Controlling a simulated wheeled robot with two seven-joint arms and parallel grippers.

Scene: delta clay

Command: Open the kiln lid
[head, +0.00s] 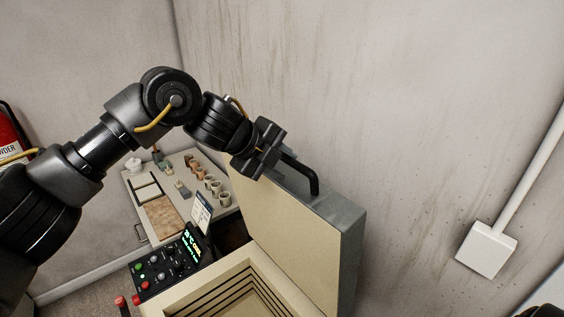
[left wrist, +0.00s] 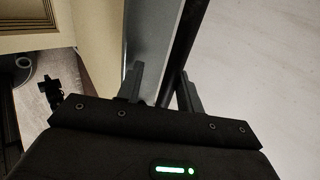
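The kiln lid (head: 295,235) stands raised, nearly upright, at the back of the kiln (head: 190,292), with its cream inner face showing. The kiln's stepped, cream-walled chamber is open to view. A black bar handle (head: 312,180) is on the lid's grey edge. My left gripper (head: 268,150) is at the handle's far end. In the left wrist view, the handle bar (left wrist: 184,42) passes between the fingers of my left gripper (left wrist: 160,88). A gap shows between the bar and the left finger, so the fingers look open around it.
A control panel (head: 165,265) with knobs and a lit display sits left of the chamber. Behind it, a worktable (head: 150,190) holds small pots and boards. A wall is close behind the lid, with a white box (head: 487,250) and conduit at right.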

